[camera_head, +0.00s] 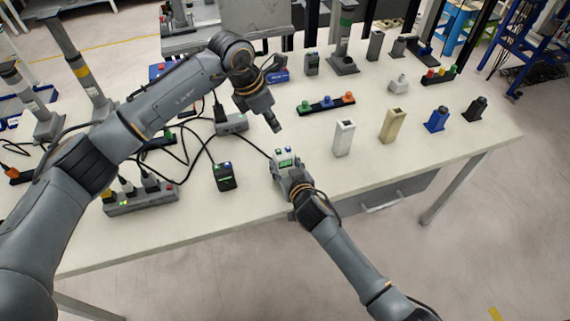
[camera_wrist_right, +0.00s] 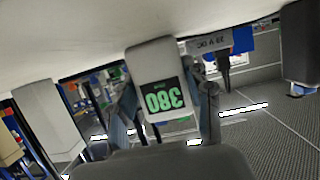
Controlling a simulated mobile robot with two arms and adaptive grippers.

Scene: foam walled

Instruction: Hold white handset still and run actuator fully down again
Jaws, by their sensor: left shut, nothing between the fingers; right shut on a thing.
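The white handset (camera_head: 284,156) stands near the table's front edge, with a green and a blue button on top. In the right wrist view the handset (camera_wrist_right: 154,62) shows a dark display with green digits, upside down in that view. My right gripper (camera_head: 286,173) is shut on the handset, its fingers on both sides. My left gripper (camera_head: 276,127) is shut and empty, above and behind the handset, apart from it. Tall grey actuator columns stand at the left (camera_head: 82,68) and the back (camera_head: 345,38); I cannot tell which one the handset drives.
A black handset (camera_head: 225,177) stands left of the white one. Black cables run around a grey box (camera_head: 232,124). A power strip (camera_head: 140,200) lies front left. A white block (camera_head: 343,138) and a beige block (camera_head: 392,126) stand right of the handset.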

